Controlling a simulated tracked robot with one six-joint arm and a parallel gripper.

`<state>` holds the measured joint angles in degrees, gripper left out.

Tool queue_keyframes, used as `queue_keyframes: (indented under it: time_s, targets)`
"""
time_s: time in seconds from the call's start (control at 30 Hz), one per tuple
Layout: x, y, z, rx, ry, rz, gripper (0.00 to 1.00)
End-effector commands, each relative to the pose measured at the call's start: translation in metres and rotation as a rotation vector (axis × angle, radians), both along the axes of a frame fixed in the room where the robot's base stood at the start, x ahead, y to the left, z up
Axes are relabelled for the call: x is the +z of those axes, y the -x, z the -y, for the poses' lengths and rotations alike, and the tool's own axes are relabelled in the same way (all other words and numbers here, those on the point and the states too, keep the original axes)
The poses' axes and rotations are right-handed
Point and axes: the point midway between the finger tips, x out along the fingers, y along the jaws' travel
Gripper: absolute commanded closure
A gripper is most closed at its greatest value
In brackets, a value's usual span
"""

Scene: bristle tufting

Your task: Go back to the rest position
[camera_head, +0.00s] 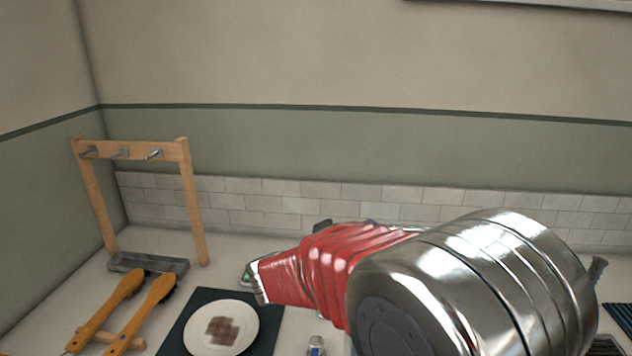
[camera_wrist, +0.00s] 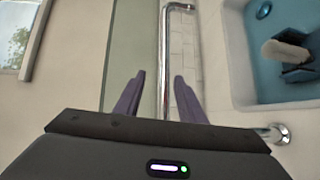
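My gripper (camera_wrist: 159,76) shows in the wrist view as two dark purple fingers standing apart, with nothing visibly held between them. A chrome tap pipe (camera_wrist: 164,45) shows in the gap between the fingers, seemingly beyond them. In the head view my red and chrome arm fills the lower right, and the gripper is hidden or cannot be made out there.
A wooden rack (camera_head: 130,149) with metal hooks stands at the left. Two wooden-handled brushes (camera_head: 112,305) lie before it. A white plate (camera_head: 246,340) with a brown patch sits on a dark mat (camera_head: 272,322). The wrist view shows a blue basin (camera_wrist: 262,75) at right.

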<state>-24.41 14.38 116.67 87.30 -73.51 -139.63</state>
Motion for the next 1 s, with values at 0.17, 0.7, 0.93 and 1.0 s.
queue_keyframes:
  time_s: [0.17, 0.7, 0.93, 1.0]
  targets:
    - [0.026, -0.019, -0.008, 0.151, -0.168, 0.164, 0.64]
    - [0.082, -0.011, -0.062, 0.563, -0.751, 0.369, 0.64]
    - [0.082, 0.024, -0.082, 0.636, -0.986, 0.310, 0.64]
    - [0.079, 0.038, -0.086, 0.640, -1.050, 0.278, 0.64]
